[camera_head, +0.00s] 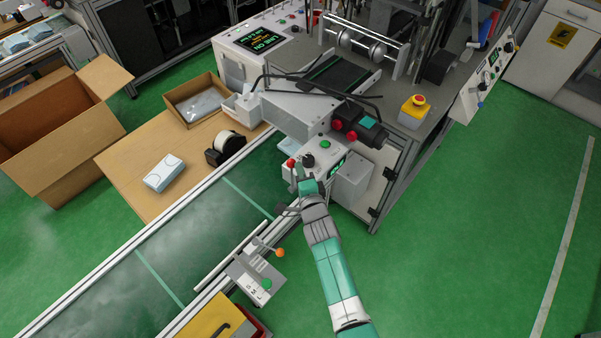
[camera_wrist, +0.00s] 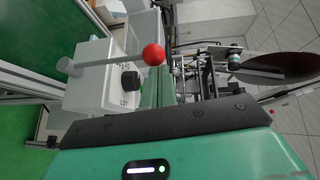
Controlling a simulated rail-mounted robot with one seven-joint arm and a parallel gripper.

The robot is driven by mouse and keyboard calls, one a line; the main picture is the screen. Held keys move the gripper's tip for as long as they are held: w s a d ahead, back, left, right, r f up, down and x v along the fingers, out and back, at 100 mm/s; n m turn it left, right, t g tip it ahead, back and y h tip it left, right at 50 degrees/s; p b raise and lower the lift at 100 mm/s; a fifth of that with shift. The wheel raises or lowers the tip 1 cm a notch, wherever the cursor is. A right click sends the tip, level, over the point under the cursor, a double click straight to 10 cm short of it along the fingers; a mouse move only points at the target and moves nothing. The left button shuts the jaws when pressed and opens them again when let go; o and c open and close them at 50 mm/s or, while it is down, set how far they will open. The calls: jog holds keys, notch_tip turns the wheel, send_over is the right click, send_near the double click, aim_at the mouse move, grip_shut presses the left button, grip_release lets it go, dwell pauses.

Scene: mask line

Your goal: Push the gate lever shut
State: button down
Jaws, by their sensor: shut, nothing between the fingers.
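A lever with a red ball (camera_head: 291,163) stands by a white control box with a black knob, at the conveyor's far end. In the wrist view the red ball (camera_wrist: 153,54) tops a grey rod (camera_wrist: 100,61) running left across the white box (camera_wrist: 95,85). My gripper (camera_head: 300,176) is shut and empty, just beside this ball; I cannot tell whether they touch. A second lever with an orange ball (camera_head: 280,252) is on a small grey unit at the conveyor's near edge. Neither lever shows a readable gate label.
The green conveyor (camera_head: 190,245) runs to the left of my arm. The machine (camera_head: 340,75) stands behind the control box, with a yellow-and-red stop button (camera_head: 415,106). A cardboard box (camera_head: 65,130) and a white mask pack (camera_head: 164,173) are at left. The green floor at right is clear.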

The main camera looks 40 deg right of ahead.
jog(key=s+d+r+p+v, duration=0.1)
jog(key=d+p+v, duration=0.1)
jog(key=p+v, duration=0.9)
jog(key=shift+s+r, duration=0.15)
jog(key=shift+s, duration=0.65)
jog(key=shift+a, duration=0.1)
